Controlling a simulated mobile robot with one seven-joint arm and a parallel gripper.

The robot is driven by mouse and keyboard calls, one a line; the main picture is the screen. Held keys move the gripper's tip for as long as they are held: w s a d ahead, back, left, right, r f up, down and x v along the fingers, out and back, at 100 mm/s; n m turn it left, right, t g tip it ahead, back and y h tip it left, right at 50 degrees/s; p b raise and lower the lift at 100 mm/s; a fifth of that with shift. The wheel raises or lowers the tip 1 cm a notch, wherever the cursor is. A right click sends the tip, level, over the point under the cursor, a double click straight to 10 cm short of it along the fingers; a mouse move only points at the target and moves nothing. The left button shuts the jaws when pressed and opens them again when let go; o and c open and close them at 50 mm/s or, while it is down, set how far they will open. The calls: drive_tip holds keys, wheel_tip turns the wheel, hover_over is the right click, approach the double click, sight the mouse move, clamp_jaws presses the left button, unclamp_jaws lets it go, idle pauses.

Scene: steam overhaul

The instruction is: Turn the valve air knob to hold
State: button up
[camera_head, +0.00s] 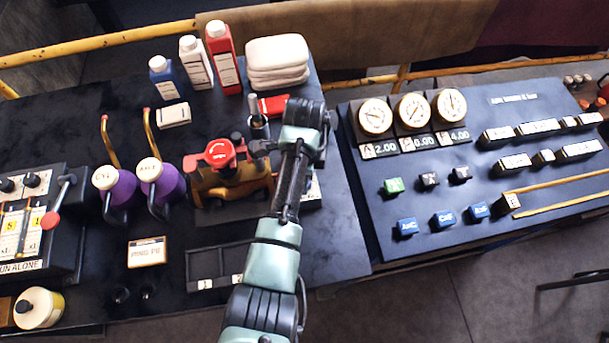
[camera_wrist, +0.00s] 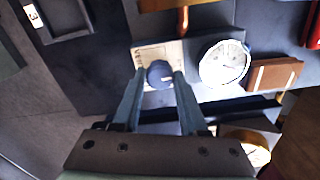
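In the wrist view, a small dark blue knob (camera_wrist: 159,74) sits on a cream label plate (camera_wrist: 143,54). My gripper (camera_wrist: 158,73) has its two fingers apart, one on each side of the knob. The fingertips are close to the knob; I cannot tell whether they touch it. The plate's lettering is too small to read, so I cannot tell which setting the knob points to. In the head view, my arm covers the knob and the fingers.
A round white gauge (camera_wrist: 224,62) stands close beside the knob, with a brown block (camera_wrist: 274,74) beyond it. In the head view, a red-handled valve (camera_head: 217,153) is left of my arm. A black tray (camera_head: 205,268) lies in front. A sloped gauge console (camera_head: 480,150) stands right.

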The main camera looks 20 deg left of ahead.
drive_tip(key=o, duration=0.4)
drive_tip(key=shift+o, duration=0.2)
wheel_tip(320, 180, up, 13)
drive_tip(key=p, duration=0.1)
idle(0.6)
